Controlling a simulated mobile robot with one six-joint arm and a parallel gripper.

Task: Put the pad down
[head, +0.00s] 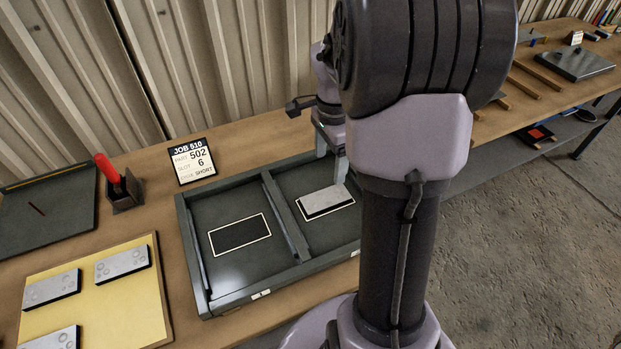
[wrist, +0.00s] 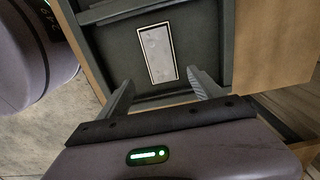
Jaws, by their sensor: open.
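The pad (head: 325,199), a light grey slab with faint markings, lies flat in the right compartment of a dark grey tray (head: 232,303). It rests on a white-outlined rectangle. In the wrist view the pad (wrist: 158,54) looks to be inside the outline, with a thin border showing around it. My gripper (head: 332,165) is above that compartment, just behind the pad in the head view. In the wrist view my gripper (wrist: 163,88) has its fingers spread wide, apart from the pad and empty. The arm hides the tray's right end in the head view.
The tray's left compartment has an empty outlined dark rectangle (head: 240,235); a divider (head: 284,218) separates them. A job card (head: 193,161) stands behind. A yellow board (head: 110,315) with several similar pads and a red-handled tool (head: 107,170) are at left.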

